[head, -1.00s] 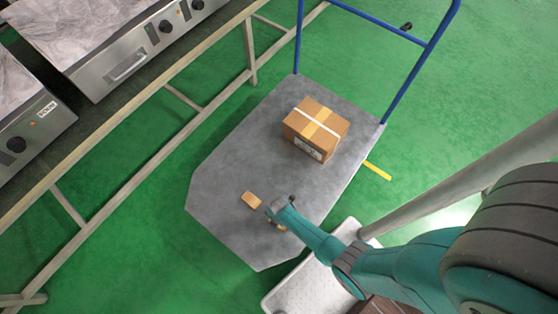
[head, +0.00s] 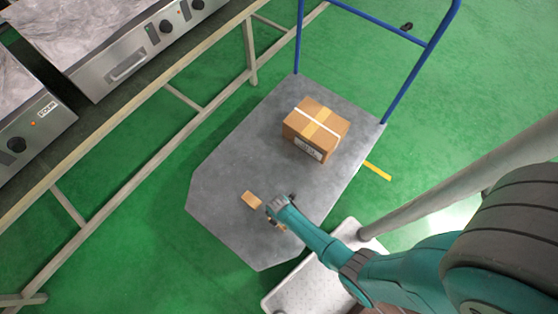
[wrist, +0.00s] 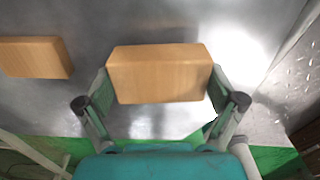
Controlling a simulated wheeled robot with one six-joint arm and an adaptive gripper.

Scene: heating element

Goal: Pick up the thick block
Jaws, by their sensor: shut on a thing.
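A light wooden block (wrist: 160,73) sits between the two fingers of my gripper (wrist: 160,92) in the wrist view. The fingers are shut on its left and right ends. In the head view my gripper (head: 275,216) is over the near part of the grey platform, and only a small edge of the held block (head: 282,227) shows under it. A second wooden block (head: 251,200) lies on the platform just left of my gripper; it also shows at the left in the wrist view (wrist: 35,57). I cannot tell for sure which block is thicker.
The grey platform (head: 225,170) belongs to a cart with a blue handle (head: 412,80). A taped cardboard box (head: 316,130) stands farther back on it. A bench with metal heating appliances (head: 125,65) is at the upper left. The platform's left part is clear.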

